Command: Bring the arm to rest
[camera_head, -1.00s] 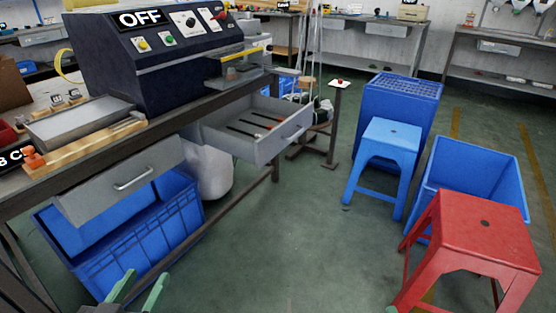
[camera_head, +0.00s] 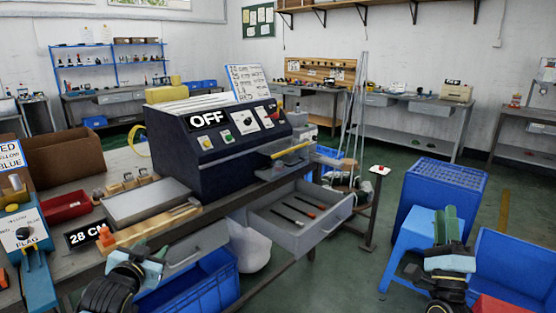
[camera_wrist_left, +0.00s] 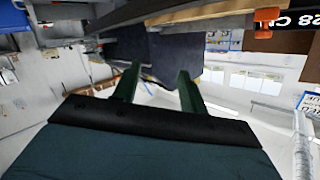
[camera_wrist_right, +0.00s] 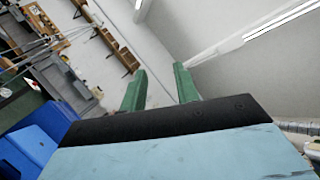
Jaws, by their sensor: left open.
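My left gripper (camera_head: 136,246) is at the lower left of the head view, in front of the workbench edge. In the left wrist view its green fingers (camera_wrist_left: 157,88) stand apart with nothing between them. My right gripper (camera_head: 446,224) points up at the lower right, in front of the blue stool (camera_head: 407,238). In the right wrist view its green fingers (camera_wrist_right: 160,85) are also apart and empty.
The bench carries a dark machine (camera_head: 217,152) marked OFF, a grey tray (camera_head: 146,200) and a wooden strip (camera_head: 150,231). An open drawer (camera_head: 318,233) juts out on the right.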

